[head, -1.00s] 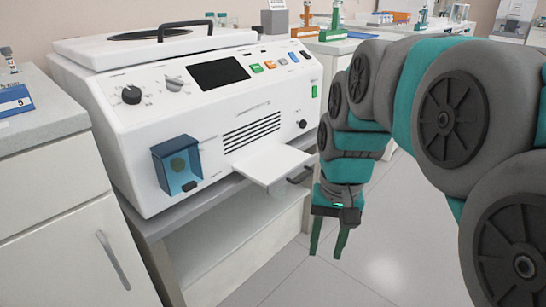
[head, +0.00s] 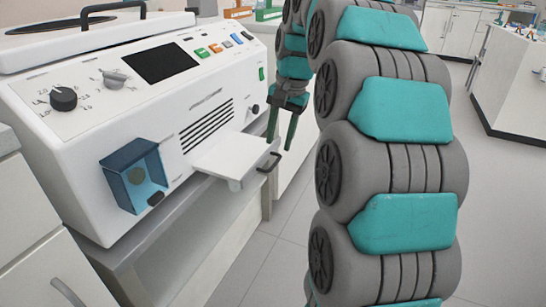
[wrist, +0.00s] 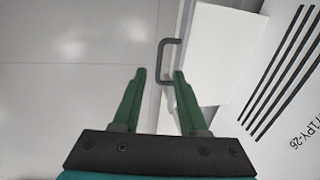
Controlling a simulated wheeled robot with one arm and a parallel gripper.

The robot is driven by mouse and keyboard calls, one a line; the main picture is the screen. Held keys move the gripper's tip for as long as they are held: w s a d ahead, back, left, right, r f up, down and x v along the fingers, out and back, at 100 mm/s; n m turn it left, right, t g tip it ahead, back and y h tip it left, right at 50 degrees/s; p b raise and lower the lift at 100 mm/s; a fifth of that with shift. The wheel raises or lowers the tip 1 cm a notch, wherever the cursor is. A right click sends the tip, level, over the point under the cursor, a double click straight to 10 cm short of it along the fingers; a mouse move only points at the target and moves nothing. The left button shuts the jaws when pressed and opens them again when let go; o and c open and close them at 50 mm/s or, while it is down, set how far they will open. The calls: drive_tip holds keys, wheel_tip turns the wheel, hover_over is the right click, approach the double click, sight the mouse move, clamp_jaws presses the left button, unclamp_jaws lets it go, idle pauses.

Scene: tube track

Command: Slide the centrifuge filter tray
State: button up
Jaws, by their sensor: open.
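The white filter tray (head: 228,158) sticks out of the front of the white centrifuge (head: 110,110), below its vent slots. A dark handle (head: 270,162) is on the tray's outer end. In the wrist view the handle (wrist: 166,58) lies ahead of the fingertips, near the right one, and the white tray (wrist: 215,50) is to its right. My gripper (head: 281,145) hangs with its fingers pointing down beside the handle. In the wrist view my gripper (wrist: 159,74) is open, with nothing between its green fingers.
A blue clear box (head: 135,175) sticks out of the centrifuge front, left of the tray. The centrifuge stands on a grey-topped bench (head: 150,245). Open floor (head: 285,225) lies to the right, and another white bench (head: 515,85) stands at the far right.

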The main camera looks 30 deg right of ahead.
sight(274, 164)
drive_tip(key=f, duration=0.6)
drive_tip(key=shift+w+a, duration=0.35)
drive_tip(key=shift+w, duration=0.05)
drive_tip(key=shift+c, duration=0.4)
clamp_jaws()
idle(0.5)
